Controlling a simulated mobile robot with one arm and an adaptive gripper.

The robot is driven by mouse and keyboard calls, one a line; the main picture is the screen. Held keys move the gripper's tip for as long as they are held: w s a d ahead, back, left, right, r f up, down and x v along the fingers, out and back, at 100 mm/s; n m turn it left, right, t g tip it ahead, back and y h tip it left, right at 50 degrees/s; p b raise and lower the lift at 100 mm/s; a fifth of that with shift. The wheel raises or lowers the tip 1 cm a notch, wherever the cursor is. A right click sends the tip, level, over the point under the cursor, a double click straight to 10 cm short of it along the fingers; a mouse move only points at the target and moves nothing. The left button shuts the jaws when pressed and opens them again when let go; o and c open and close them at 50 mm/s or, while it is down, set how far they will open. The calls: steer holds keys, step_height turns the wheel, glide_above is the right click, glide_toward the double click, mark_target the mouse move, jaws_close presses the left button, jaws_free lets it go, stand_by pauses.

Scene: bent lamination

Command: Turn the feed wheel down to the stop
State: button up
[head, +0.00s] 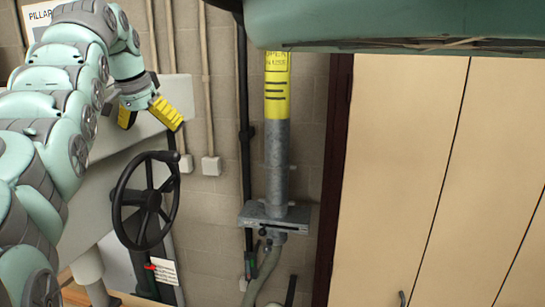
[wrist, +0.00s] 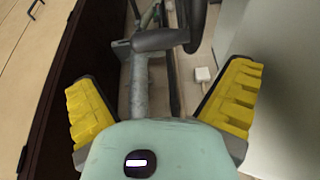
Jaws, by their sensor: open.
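The feed wheel (head: 119,205) is a dark spoked handwheel on the pale grey machine, upright in the head view's left part. A dark crank handle (head: 160,156) sticks out at the top of its rim. My gripper (head: 149,115) is open and empty just above the wheel, apart from it, its yellow fingers spread. In the wrist view, the open fingers (wrist: 161,100) stand left and right, with what looks like the dark handle (wrist: 160,40) and part of the rim (wrist: 197,22) beyond them. No stop can be made out for certain.
A red pointer (head: 150,267) and a white label (head: 164,271) are below the wheel. A grey duct (head: 277,160) with a flat slide plate stands right of it, against the block wall. Tan cabinet doors (head: 400,180) fill the right. A large green body overhangs the top right.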

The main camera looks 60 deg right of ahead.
mark_target(163, 151)
steer(key=shift+x, duration=1.1)
steer(key=p+x, duration=0.3)
steer(key=p, duration=0.1)
steer(key=shift+w+d+f+p, duration=0.15)
steer(key=shift+d+f+p, duration=0.05)
steer(key=shift+p, duration=0.1)
steer(key=shift+d+f+p, duration=0.25)
steer(key=shift+f+p, duration=0.2)
steer(key=shift+f, duration=0.2)
steer(key=shift+c, duration=0.3)
